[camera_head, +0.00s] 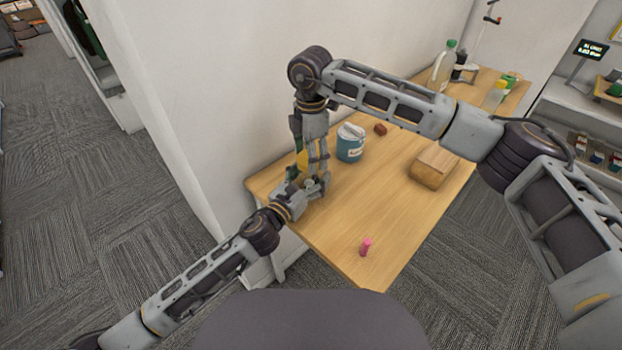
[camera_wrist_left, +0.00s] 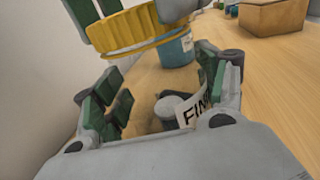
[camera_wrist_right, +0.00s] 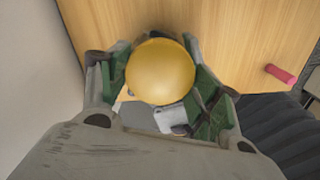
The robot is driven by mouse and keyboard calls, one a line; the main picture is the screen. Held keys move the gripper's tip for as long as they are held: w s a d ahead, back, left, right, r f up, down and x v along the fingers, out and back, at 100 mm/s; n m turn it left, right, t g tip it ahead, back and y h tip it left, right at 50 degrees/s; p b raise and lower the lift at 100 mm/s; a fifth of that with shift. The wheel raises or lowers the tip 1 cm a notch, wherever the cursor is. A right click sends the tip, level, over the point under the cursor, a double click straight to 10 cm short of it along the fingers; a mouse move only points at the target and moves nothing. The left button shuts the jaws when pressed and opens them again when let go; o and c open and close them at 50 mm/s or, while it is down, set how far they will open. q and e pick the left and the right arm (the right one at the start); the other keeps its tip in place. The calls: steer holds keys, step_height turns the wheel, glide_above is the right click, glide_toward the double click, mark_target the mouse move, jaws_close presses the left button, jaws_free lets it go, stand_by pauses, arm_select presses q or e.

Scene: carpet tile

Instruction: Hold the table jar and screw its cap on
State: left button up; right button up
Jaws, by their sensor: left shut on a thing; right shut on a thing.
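The jar (camera_wrist_left: 172,106), pale grey with a white label, stands between the fingers of my left gripper (camera_wrist_left: 158,98), which is shut on it. The jar looks upright; its lower part is hidden by the gripper. The yellow cap (camera_wrist_right: 160,72) is held between the fingers of my right gripper (camera_wrist_right: 158,88), which is shut on it. The cap also shows in the left wrist view (camera_wrist_left: 122,32), above the jar and apart from it. In the head view the yellow cap (camera_head: 303,160) is partly covered by my right gripper's fingers, above my left gripper (camera_head: 308,185).
On the wooden table (camera_head: 350,205) stand a blue tin (camera_head: 351,145) with a white top, a dark red block (camera_head: 380,129) and a brown box (camera_head: 434,166). A pink cylinder (camera_head: 366,247) is near the front edge. Bottles (camera_head: 443,65) stand at the back. A wall (camera_head: 200,90) borders the left.

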steer(key=o, duration=1.2)
step_height(320, 180, up, 12)
stand_by(0.4)
arm_select(q)
steer(key=o, duration=2.1)
steer(key=shift+c, duration=0.2)
steer(key=shift+s+a, duration=0.1)
steer(key=shift+s, duration=0.05)
steer(key=shift+v, duration=5.8)
